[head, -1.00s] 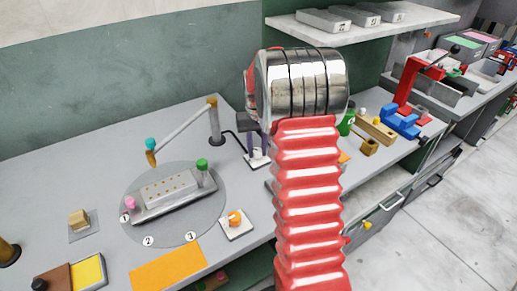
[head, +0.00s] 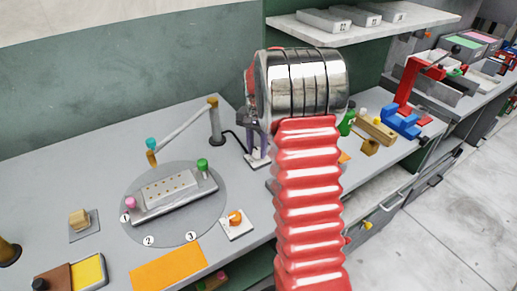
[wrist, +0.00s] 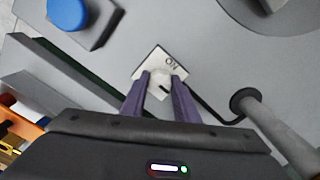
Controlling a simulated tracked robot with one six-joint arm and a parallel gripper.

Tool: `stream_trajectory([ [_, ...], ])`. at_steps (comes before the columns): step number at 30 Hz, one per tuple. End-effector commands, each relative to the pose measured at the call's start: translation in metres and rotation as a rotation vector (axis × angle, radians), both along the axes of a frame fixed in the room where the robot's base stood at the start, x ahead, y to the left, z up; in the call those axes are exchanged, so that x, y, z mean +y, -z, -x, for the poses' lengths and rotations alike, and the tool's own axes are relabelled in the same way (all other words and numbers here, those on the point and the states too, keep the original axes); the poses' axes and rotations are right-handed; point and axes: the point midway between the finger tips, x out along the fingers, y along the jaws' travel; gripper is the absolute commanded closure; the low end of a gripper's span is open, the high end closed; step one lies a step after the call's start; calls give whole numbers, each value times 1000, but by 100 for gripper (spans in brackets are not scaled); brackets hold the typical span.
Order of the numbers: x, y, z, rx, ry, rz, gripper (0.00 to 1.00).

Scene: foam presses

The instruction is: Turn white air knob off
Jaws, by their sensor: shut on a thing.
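The white air knob (wrist: 161,86) sits on a small white plate (wrist: 151,62) marked ON in the wrist view. A dark mark shows on the knob's face. My gripper (wrist: 163,79) has its two purple fingers on either side of the knob, shut on it. In the head view, the purple fingers of my gripper (head: 258,146) reach down to the white plate (head: 257,162), beside the base of a grey post. The knob itself is hidden there behind my gripper and arm.
A dark hose runs from the plate to the grey post (wrist: 272,122). A blue round button (wrist: 68,13) lies upper left in the wrist view. An orange knob (head: 236,217) and a round turntable (head: 160,228) stand left of my arm.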

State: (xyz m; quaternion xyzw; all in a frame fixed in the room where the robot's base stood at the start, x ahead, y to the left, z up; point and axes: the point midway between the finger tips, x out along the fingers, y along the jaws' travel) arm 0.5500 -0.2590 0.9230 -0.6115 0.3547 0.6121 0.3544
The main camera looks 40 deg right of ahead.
Motion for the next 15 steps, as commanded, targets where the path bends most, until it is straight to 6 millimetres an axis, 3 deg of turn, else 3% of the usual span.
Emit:
stream_trajectory([
  [11,-1,-1,-1,-4,6,2,95],
  [12,-1,-1,-1,-4,5,2,70],
  [15,-1,-1,-1,-3,5,2,63],
])
